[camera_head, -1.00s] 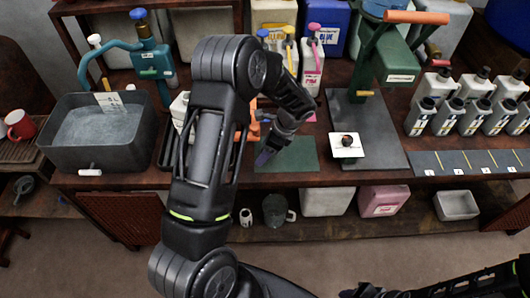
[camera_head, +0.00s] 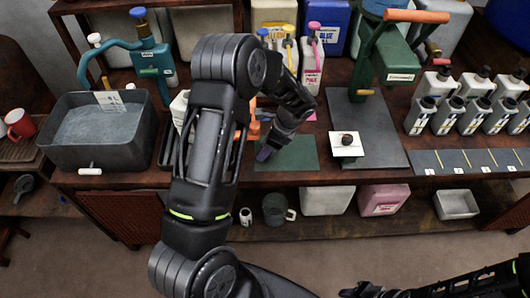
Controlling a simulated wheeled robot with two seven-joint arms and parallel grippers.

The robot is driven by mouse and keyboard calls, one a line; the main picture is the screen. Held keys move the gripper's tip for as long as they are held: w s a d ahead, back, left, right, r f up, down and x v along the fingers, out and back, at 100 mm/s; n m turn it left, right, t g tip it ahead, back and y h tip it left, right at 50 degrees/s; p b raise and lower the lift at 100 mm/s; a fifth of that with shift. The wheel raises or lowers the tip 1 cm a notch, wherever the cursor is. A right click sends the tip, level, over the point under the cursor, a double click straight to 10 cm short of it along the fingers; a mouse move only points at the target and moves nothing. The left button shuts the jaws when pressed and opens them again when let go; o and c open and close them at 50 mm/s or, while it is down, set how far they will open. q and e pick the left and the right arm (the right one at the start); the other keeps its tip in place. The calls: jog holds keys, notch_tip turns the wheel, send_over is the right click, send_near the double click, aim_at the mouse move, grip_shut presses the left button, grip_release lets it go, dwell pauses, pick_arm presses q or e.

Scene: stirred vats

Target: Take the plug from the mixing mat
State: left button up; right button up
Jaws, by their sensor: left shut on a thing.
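The mixing mat is taken to be the dark green mat (camera_head: 300,158) at the front edge of the bench in the head view. My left gripper (camera_head: 264,153) points down over its left part. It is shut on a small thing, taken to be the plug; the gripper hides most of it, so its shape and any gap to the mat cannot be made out. My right gripper (camera_head: 365,291) is low at the bottom edge, away from the bench, and its jaws cannot be read.
A white tile (camera_head: 346,151) with a dark lump stands right of the mat, on the grey base of a green press (camera_head: 398,55). A grey vat (camera_head: 100,150) stands at left. Several grey-white bottles (camera_head: 447,115) stand at right. Jugs line the back.

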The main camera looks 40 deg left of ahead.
pick_arm(q)
grip_shut()
jog(key=shift+r, duration=0.15)
jog(key=shift+r, duration=0.5)
notch_tip(320, 180, up, 2)
jog(key=shift+r+b, duration=0.1)
jog(key=shift+b, duration=0.4)
jog(key=s+d+b, duration=0.3)
jog(key=s+d, duration=0.8)
jog(key=s, duration=0.3)
jog(key=shift+s, duration=0.2)
jog(key=shift+w, duration=0.1)
